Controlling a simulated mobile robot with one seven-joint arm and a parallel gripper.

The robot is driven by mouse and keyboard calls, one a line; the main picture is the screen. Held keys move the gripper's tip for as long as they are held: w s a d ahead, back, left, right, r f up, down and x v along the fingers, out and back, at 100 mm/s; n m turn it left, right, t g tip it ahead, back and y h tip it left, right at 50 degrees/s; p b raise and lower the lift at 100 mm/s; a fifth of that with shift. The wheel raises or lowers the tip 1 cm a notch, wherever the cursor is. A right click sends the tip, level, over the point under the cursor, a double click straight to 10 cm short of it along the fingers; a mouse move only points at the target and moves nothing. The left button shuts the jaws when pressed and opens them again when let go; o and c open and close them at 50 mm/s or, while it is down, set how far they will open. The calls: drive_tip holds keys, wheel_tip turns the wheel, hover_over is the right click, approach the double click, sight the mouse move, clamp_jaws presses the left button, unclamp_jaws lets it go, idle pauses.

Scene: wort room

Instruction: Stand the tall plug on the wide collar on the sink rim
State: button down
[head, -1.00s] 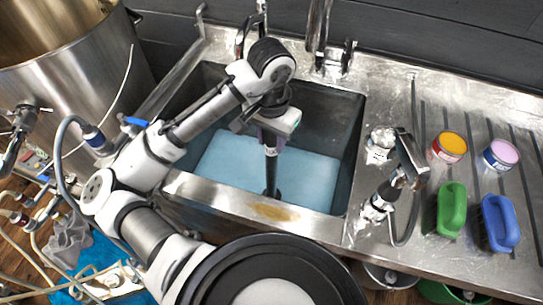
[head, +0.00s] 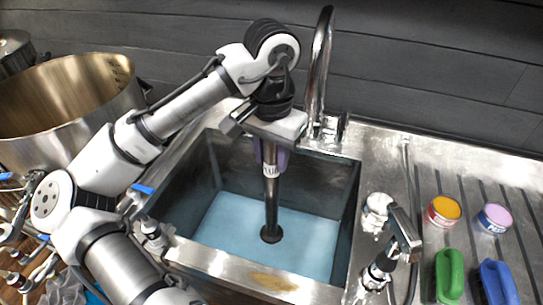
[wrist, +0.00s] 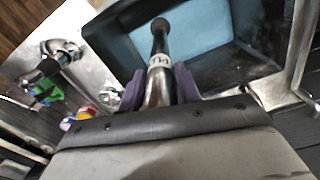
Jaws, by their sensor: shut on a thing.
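My gripper (head: 270,154) is shut on the tall plug (head: 271,198), a slim metal tube with a pale printed band and a dark round foot. The plug hangs upright over the sink basin, foot down. In the wrist view the plug (wrist: 159,58) sits between the purple pads of my gripper (wrist: 158,88). A labelled metal fitting (head: 376,207) stands on the rim right of the basin. Another metal fitting (head: 150,235) stands at its front left corner. I cannot tell for sure which is the wide collar.
The sink (head: 265,280) has a pale blue bottom. A tall tap (head: 320,75) rises behind it. A hand-spray fitting (head: 381,270) stands at the right rim. Tins (head: 444,211) and a green brush (head: 449,276) lie on the drainer. A large steel pot (head: 70,100) stands left.

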wheel_tip(320, 180, up, 6)
drive_tip(key=p, duration=0.5)
drive_tip(key=shift+f, duration=0.1)
drive_tip(key=shift+r, duration=3.9)
